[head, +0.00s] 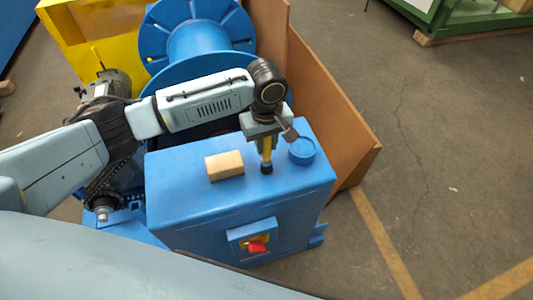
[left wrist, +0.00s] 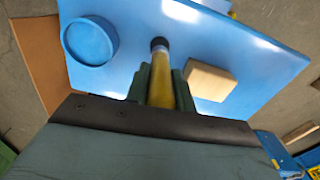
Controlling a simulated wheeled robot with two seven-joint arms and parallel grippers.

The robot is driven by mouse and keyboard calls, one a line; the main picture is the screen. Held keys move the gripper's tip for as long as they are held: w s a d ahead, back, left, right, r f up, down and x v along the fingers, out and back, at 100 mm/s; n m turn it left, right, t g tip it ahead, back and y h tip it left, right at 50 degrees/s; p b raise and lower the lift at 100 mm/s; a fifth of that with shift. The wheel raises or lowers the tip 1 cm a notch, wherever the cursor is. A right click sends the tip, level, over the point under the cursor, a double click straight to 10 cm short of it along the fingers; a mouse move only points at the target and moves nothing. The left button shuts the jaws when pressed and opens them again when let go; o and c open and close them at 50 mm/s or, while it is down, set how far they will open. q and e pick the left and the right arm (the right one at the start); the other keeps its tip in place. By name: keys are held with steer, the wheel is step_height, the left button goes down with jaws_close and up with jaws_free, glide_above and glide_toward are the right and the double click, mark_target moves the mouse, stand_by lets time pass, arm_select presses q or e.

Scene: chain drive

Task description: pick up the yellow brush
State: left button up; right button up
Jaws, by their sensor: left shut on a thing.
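The yellow brush (head: 267,158) has a yellow handle and a dark tip, and stands upright over the top of the blue cabinet (head: 190,196). My left gripper (head: 266,143) is above the cabinet with its fingers shut around the brush handle. In the left wrist view the brush (left wrist: 161,88) lies between the fingers of the left gripper (left wrist: 161,85), its dark tip pointing at the cabinet top. I cannot tell whether the tip touches the surface. My right gripper is not in view.
A wooden block (head: 225,165) lies left of the brush, and a round blue dish (head: 302,151) sits to its right. A red knob (head: 257,246) is on the cabinet front. A blue spool (head: 197,45) and brown panels (head: 325,105) stand behind.

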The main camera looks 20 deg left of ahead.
arm_select(q)
steer(key=shift+c, duration=0.6)
step_height(320, 180, up, 10)
steer(key=shift+r+p, duration=0.1)
steer(key=shift+p, duration=0.3)
stand_by(1.3)
